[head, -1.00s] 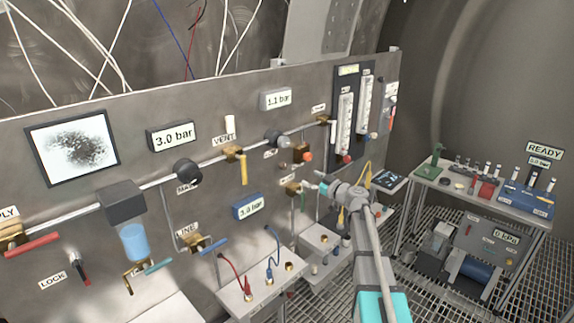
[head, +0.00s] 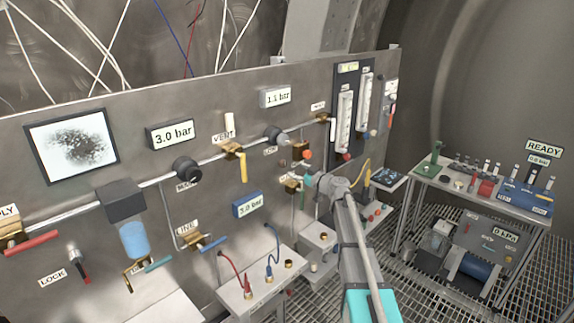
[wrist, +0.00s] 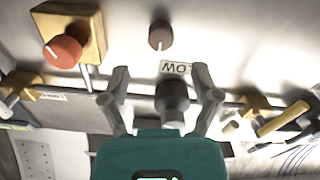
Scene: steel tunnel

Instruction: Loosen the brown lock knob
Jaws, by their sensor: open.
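In the wrist view, which looks upside down, a small round grey-brown knob (wrist: 160,36) with a pale line sits on the panel just beyond my fingertips. It is the only brown knob I can make out there. My gripper (wrist: 160,72) is open, with its two fingers spread and nothing held between them. A dark cylindrical regulator knob (wrist: 172,97) shows between the fingers, and I cannot tell its depth from them.
An orange-red knob (wrist: 63,51) on a brass block is beside the brown knob. A LOW label (wrist: 174,68) is next to it. Brass fittings and a pipe (wrist: 240,99) run across the panel.

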